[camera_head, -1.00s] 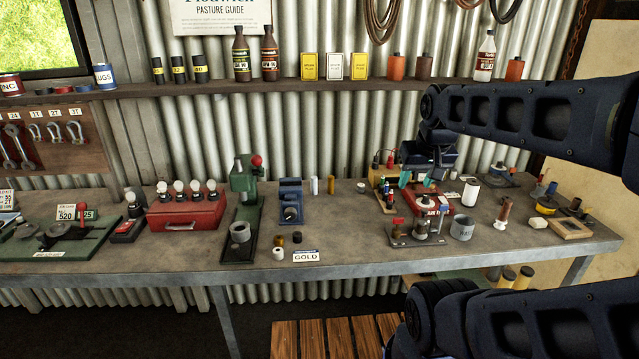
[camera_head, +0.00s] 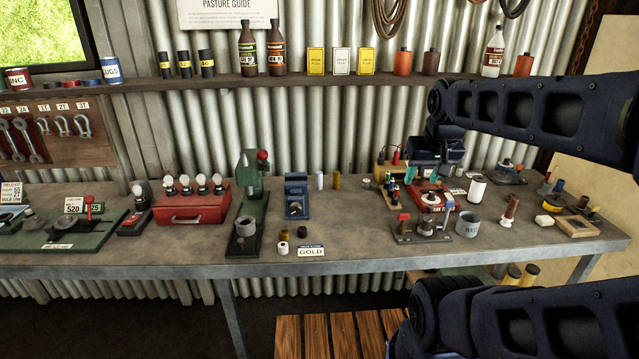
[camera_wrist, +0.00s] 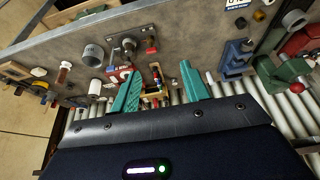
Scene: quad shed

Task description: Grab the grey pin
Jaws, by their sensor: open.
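A pale grey upright pin (camera_head: 320,180) stands on the workbench (camera_head: 350,235), just right of the blue vise-like tool (camera_head: 296,196).
A green press (camera_head: 247,205) and a red box with bulbs (camera_head: 192,206) stand left of the blue tool. Small rings and a GOLD label (camera_head: 311,251) lie in front. A grey cup (camera_head: 468,225) and a clamp fixture (camera_head: 425,231) crowd the right. Bench between vise and fixture is mostly clear.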

